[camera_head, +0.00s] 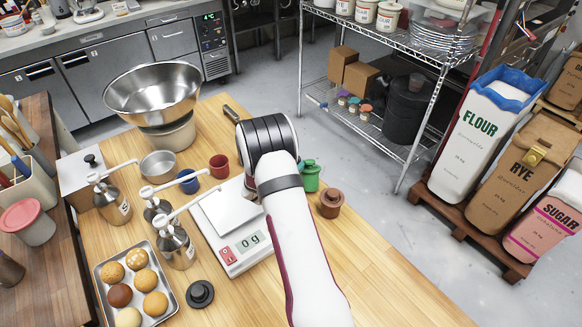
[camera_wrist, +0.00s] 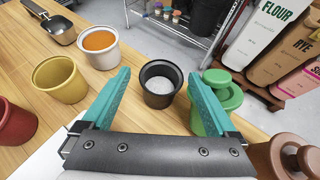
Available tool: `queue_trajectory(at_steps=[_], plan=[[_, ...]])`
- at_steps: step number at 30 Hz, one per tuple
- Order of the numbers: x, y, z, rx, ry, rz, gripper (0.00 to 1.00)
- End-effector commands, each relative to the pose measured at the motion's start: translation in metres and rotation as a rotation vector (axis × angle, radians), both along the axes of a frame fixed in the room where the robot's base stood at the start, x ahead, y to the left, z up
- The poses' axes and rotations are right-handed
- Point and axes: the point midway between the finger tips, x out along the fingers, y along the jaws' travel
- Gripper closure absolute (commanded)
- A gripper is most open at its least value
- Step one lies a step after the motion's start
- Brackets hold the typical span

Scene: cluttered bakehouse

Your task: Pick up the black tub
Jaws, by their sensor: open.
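The black tub (camera_wrist: 151,99) is a small open round pot with pale, whitish contents. It stands upright on the wooden table in the wrist view, ahead of my gripper (camera_wrist: 160,75). My gripper is open and empty, with one teal finger left of the tub and the other right of it. The right finger is close to a green lidded tub (camera_wrist: 222,101) and partly overlaps it in the view. In the head view, my arm hides the black tub and my gripper.
A white tub with orange contents (camera_wrist: 101,59), a yellow tub (camera_wrist: 62,91), a red tub (camera_wrist: 14,122) and a metal scoop (camera_wrist: 62,33) are to the left. A brown tub (camera_wrist: 270,158) is at right. The scale (camera_head: 238,257), dispensers (camera_head: 175,249) and bread tray (camera_head: 101,303) fill the left table.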

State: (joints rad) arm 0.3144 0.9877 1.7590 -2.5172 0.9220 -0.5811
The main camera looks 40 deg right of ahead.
Motion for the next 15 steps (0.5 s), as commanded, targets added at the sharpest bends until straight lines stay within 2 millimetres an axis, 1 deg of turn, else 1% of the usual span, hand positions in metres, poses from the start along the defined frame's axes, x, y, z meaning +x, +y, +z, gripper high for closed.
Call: queue_trajectory(at_steps=[1,2,9,10,14,15], plan=[[-0.0005,-0.0054,-0.0085,0.008,0.008,-0.005,0.00],[0.0009,-0.0074,-0.0103,0.008,0.010,-0.005,0.00],[0.0010,-0.0094,-0.0140,0.012,0.014,-0.007,0.00],[0.0008,-0.0093,-0.0142,0.013,0.014,-0.007,0.19],[0.0003,-0.0091,-0.0147,0.013,0.016,-0.007,0.42],[0.0001,-0.0091,-0.0149,0.013,0.016,-0.007,0.49]])
